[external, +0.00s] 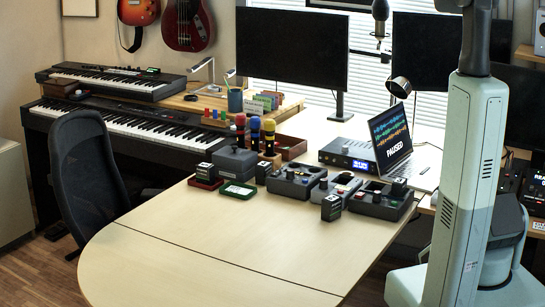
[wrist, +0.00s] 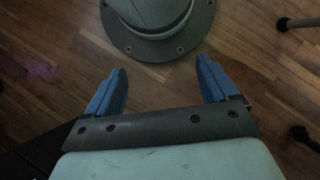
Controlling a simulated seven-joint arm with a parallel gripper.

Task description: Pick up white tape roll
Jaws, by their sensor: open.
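I cannot make out a white tape roll in either view. My gripper (wrist: 161,78) shows in the wrist view with its two blue fingers spread wide apart and nothing between them. It points down toward a wooden floor, with my round grey bolted base just beyond the fingertips. In the external view my arm stands at the right, and the gripper is outside the picture.
A pale wooden desk (external: 205,252) has a clear front half. Several grey control boxes (external: 292,184), microphones with coloured tops (external: 254,127) and a laptop (external: 391,138) stand farther back. Keyboards (external: 130,122) and a black chair (external: 88,170) are at the left.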

